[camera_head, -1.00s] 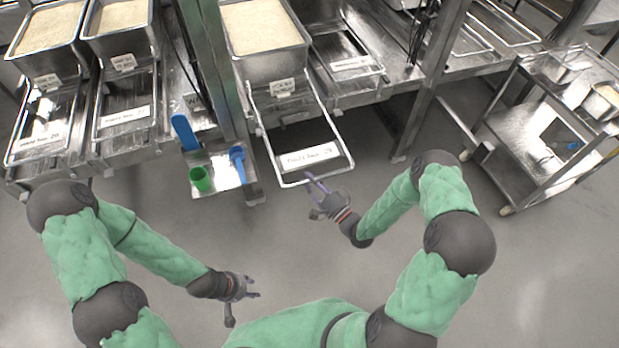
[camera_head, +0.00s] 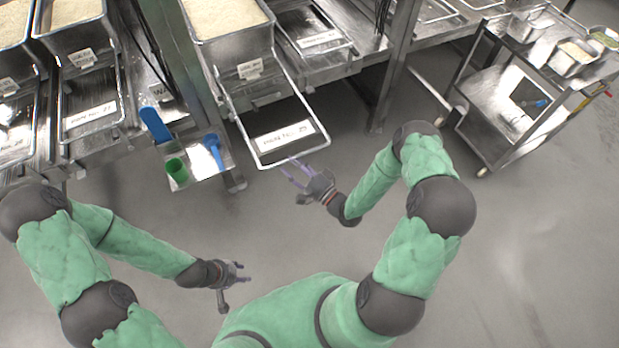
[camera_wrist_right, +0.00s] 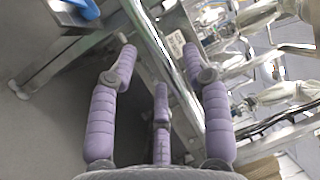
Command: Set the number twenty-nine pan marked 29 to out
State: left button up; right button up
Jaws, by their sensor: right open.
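A pulled-out metal pan slot (camera_head: 322,140) with a white label (camera_head: 288,137) is at the front of the bench; the label's number is small and seems to end in 29. A rice-filled metal pan (camera_head: 235,50) with a small tag stands behind it. My right gripper (camera_head: 297,172) is open just in front of the slot's front bar, with no clear contact. In the right wrist view its purple fingers (camera_wrist_right: 162,75) are spread, and a metal rail (camera_wrist_right: 165,60) runs behind them. My left gripper (camera_head: 243,272) hangs low over the floor, open and empty.
More rice pans (camera_head: 82,38) stand at the left. A metal cart (camera_head: 500,117) stands at the right. The floor in front is clear.

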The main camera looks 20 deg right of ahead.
jog(key=v, duration=1)
jog(key=shift+f, duration=0.1)
dwell(0.3)
jog(key=w+a+f+n+g+h, duration=0.25)
jog(key=a+f+n+g, duration=0.35)
jog(key=f+g, duration=0.4)
jog(key=s+a+f+n+g+h, duration=0.1)
jog(key=s+a+n+g, duration=0.1)
jog(key=s, duration=0.5)
jog(key=s+a+f+n+g+h, duration=0.1)
jog(key=s+a+g, duration=0.3)
jog(key=s, duration=0.3)
jog(key=shift+s+a+f+n+g, duration=0.3)
jog(key=shift+f+n+g, duration=0.1)
jog(key=shift+g, duration=0.5)
